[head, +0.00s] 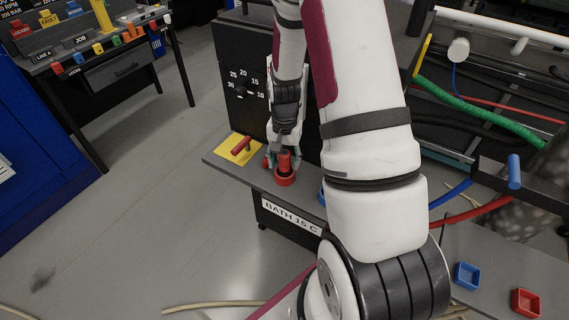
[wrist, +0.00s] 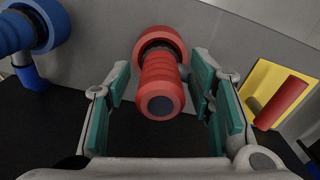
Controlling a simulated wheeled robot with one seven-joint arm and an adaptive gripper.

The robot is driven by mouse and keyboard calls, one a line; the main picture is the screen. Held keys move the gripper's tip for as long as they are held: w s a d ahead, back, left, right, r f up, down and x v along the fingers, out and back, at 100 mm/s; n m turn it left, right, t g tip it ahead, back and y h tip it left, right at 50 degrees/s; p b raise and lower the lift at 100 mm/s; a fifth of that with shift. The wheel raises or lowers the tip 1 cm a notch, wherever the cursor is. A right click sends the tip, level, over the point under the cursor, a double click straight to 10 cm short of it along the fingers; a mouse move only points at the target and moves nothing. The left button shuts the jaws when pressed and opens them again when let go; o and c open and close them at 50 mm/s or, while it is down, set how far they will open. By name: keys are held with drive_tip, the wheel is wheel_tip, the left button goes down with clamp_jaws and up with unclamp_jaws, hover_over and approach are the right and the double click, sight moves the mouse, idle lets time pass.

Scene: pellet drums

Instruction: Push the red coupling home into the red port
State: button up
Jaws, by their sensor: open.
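The red coupling (wrist: 161,88), a ribbed cylinder with a dark end, stands at the red port (wrist: 151,36), a thick red ring on the grey surface. Its far end meets the ring; how deep it sits I cannot tell. In the head view the coupling (head: 284,160) rises upright from the port (head: 285,179). My gripper (wrist: 164,82) is open, with one teal-padded finger on each side of the coupling. Gaps show between the pads and the coupling in the wrist view.
A yellow plate (wrist: 253,82) with a red handle (wrist: 282,103) lies close to the right finger in the wrist view. A blue port with a blue coupling (wrist: 18,32) is at the left. In the head view, blue (head: 467,275) and red (head: 526,302) trays sit at the lower right.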

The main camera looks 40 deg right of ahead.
wheel_tip(320, 180, up, 11)
drive_tip(key=shift+a+f, duration=0.1)
drive_tip(key=shift+f, duration=0.1)
drive_tip(key=s+a+r+n+t, duration=0.1)
drive_tip(key=s+a+r+n, duration=0.15)
drive_tip(key=a+r, duration=0.4)
drive_tip(key=s+a+r+n+t, duration=0.1)
drive_tip(key=s+a+r+n, duration=0.2)
drive_tip(key=r, duration=0.6)
drive_tip(key=s+a+r+n+t, duration=0.1)
drive_tip(key=s+a+r+n, duration=0.1)
drive_tip(key=s+a+r, duration=0.1)
drive_tip(key=s+a+r+n+t, duration=0.2)
drive_tip(key=s+a, duration=0.3)
drive_tip(key=s, duration=0.3)
drive_tip(key=shift+s+r+n, duration=0.25)
drive_tip(key=shift+r+n, duration=0.35)
drive_tip(key=shift+n, duration=0.15)
